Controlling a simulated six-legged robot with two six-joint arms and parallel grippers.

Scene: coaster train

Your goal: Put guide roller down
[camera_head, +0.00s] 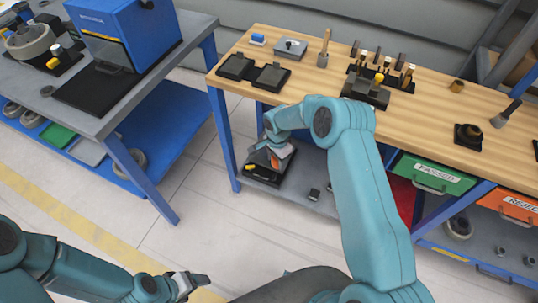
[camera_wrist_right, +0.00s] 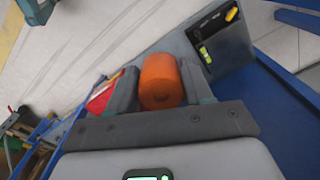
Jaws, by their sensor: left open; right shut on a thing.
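The guide roller, an orange cylinder (camera_wrist_right: 160,82), is gripped between the two dark fingers of my right gripper (camera_wrist_right: 160,88) in the right wrist view. In the head view my right gripper (camera_head: 272,153) is at the lower shelf (camera_head: 315,170) of the wooden bench, just over a dark tray (camera_head: 262,181). Only a little orange shows there. Whether the roller touches anything below is hidden. My left gripper (camera_head: 188,284) is open and empty over the floor at the bottom of the head view.
A blue bench leg (camera_head: 223,140) stands just left of the right gripper. A red bin (camera_head: 402,195) and a green drawer (camera_head: 435,174) are to the right.

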